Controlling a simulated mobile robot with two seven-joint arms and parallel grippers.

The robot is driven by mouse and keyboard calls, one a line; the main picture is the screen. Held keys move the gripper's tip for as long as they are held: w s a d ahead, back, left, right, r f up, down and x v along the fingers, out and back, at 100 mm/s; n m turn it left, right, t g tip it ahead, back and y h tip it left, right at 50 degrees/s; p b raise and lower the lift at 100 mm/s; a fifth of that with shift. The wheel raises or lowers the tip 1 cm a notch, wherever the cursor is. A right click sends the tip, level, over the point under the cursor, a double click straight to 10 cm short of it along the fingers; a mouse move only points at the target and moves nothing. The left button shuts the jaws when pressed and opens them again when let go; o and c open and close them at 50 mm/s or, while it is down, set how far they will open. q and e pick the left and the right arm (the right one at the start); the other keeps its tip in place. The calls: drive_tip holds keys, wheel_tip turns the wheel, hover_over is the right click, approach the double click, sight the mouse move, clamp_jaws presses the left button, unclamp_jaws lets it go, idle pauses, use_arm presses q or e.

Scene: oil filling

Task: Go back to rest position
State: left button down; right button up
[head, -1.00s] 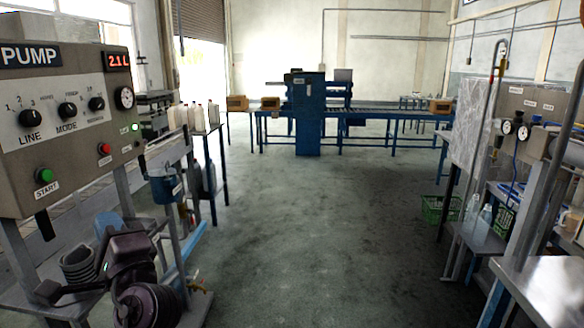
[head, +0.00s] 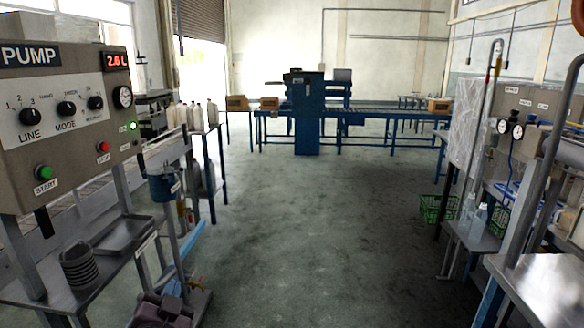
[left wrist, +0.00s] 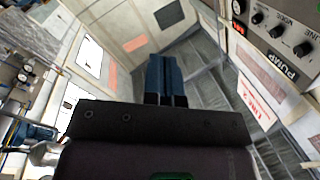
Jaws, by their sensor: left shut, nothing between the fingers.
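My left gripper (head: 172,286) shows at the bottom edge of the head view, left of centre, with its dark wrist body partly cut off by the frame. In the left wrist view its two blue fingers (left wrist: 166,78) lie together, shut with nothing between them. The gripper is below the pump panel (head: 70,115) and apart from its buttons. My right gripper is in neither view.
The pump panel's red display (head: 116,61) reads 2.6 L and a green lamp (head: 133,126) is lit. A stack of dark rings (head: 80,266) sits on the metal shelf at left. A steel bench (head: 545,285) stands at right. The floor between is clear.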

use_arm(q)
drive_tip(key=s+a+f+n+g+h, duration=0.1)
drive_tip(key=s+a+f+n+g, duration=0.1)
drive_tip(key=s+f, duration=0.9)
drive_tip(key=s+a+f+n+g+h, duration=0.1)
drive_tip(key=s+f+g, duration=0.3)
drive_tip(key=s+f, duration=0.8)
wheel_tip(320, 180, down, 3)
drive_tip(key=shift+s+a+f+n+g, duration=0.15)
drive_tip(key=shift+a+n+g, duration=0.3)
drive_tip(key=shift+n, duration=0.35)
